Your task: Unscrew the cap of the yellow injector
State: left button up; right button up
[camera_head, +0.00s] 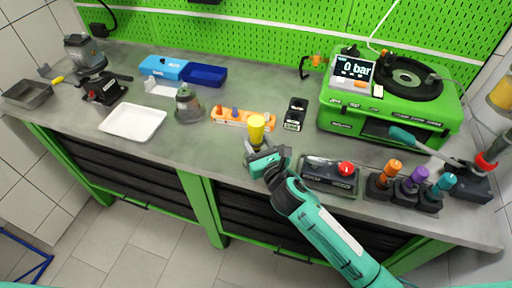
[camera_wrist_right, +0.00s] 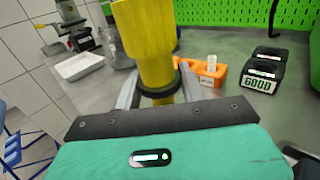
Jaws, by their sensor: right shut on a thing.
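The yellow injector (camera_head: 256,128) stands upright at the front middle of the bench, clasped by my right gripper (camera_head: 257,148). In the right wrist view the same yellow injector (camera_wrist_right: 147,45) fills the upper middle, with a wide yellow upper part and a dark ring below it. The fingers of my right gripper (camera_wrist_right: 158,95) are shut on it from both sides around the ring. Its lower end is hidden behind the gripper body. I cannot tell whether the cap is loose. My left gripper is not in view.
A dark box with a red button (camera_head: 346,169) lies close right of my gripper. The green tester (camera_head: 338,112) stands behind. A white tray (camera_head: 133,121) lies left.

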notch_tip(320, 180, up, 16)
jog(key=shift+f, duration=0.1)
jog(key=o, duration=0.6)
grip_shut()
jog(key=shift+d, duration=0.1)
